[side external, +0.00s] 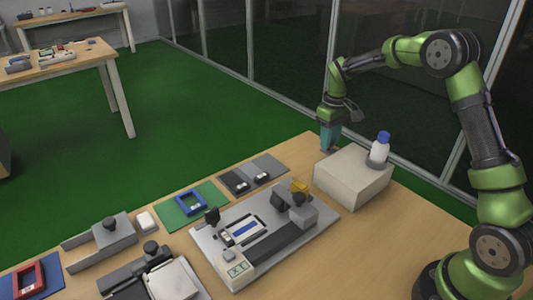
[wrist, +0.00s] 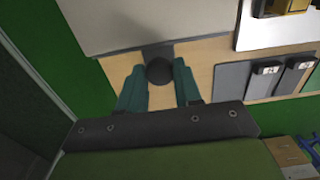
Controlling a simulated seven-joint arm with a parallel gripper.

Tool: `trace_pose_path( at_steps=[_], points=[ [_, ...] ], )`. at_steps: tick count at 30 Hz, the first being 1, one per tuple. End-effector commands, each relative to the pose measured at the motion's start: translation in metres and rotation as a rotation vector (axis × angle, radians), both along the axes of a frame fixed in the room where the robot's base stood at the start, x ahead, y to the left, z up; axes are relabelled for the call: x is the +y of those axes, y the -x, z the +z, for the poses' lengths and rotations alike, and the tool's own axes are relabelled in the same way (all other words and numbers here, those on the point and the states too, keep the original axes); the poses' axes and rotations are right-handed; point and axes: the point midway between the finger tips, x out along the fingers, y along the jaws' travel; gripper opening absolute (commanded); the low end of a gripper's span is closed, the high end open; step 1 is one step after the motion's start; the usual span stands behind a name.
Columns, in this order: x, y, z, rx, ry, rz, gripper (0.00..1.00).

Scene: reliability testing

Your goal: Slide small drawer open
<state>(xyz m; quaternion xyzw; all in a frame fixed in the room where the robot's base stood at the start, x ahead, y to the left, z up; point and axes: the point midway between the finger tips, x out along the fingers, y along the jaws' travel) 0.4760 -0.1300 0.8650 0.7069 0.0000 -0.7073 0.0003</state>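The small drawer's housing looks to be the beige box (side external: 352,178), at the right of the table in the side external view. It fills the top of the wrist view (wrist: 140,22). A round dark knob (wrist: 160,71) on a dark grey piece sticks out from its edge. My gripper (wrist: 158,75) has its two teal fingers apart, one on each side of the knob, with visible gaps. In the side external view my gripper (side external: 329,145) points down at the box's far left end, and the knob is hidden there.
A green mat with a blue frame (side external: 191,203) lies further left. The table edge is close to my gripper.

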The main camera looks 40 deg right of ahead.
Motion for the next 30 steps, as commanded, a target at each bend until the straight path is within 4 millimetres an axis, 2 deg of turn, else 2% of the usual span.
trace_pose_path(
  at_steps=[5,30],
  points=[
    [0.0,-0.005,0.0,-0.002,0.0,0.001,0.19],
    [0.0,-0.082,0.001,-0.004,0.0,0.001,0.19]
  ],
)
